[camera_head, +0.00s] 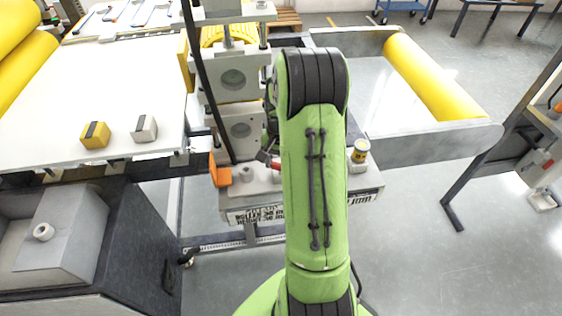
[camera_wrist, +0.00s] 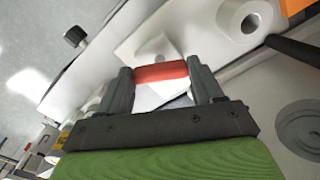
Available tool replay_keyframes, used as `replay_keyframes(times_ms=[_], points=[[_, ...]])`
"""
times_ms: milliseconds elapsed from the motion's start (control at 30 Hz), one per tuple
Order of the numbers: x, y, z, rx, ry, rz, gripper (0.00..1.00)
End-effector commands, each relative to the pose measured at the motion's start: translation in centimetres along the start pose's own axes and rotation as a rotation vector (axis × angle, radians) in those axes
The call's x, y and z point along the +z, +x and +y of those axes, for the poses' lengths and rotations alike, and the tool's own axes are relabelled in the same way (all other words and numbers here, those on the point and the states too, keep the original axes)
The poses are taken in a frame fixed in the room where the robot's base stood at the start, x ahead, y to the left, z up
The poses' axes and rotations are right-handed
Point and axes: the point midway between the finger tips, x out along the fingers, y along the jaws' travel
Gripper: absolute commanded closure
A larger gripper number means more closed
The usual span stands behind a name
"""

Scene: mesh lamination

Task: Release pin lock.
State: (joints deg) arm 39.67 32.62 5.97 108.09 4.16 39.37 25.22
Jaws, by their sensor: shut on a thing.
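In the wrist view my gripper (camera_wrist: 160,80) has its two dark fingers closed on the ends of a red handle (camera_wrist: 160,72). The handle looks like the pin lock's grip, and a white block-shaped part lies just behind it. The pin itself cannot be made out. In the head view a small bit of the red handle (camera_head: 276,165) shows at the left edge of my green arm, low on the white machine (camera_head: 240,135). My arm hides most of my gripper there.
An orange block (camera_head: 220,172) and a white cylinder (camera_head: 246,173) stand left of the handle on the machine base. Yellow and grey switch boxes (camera_head: 95,135) sit on the white table at left.

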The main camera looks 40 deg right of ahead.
Motion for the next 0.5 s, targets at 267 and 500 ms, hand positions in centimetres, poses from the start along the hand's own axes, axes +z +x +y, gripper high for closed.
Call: replay_keyframes(times_ms=[267,500], points=[[-0.02,-0.09,-0.05,-0.001,-0.212,0.001,0.65],[-0.02,-0.1,-0.06,-0.001,-0.373,0.002,0.65]])
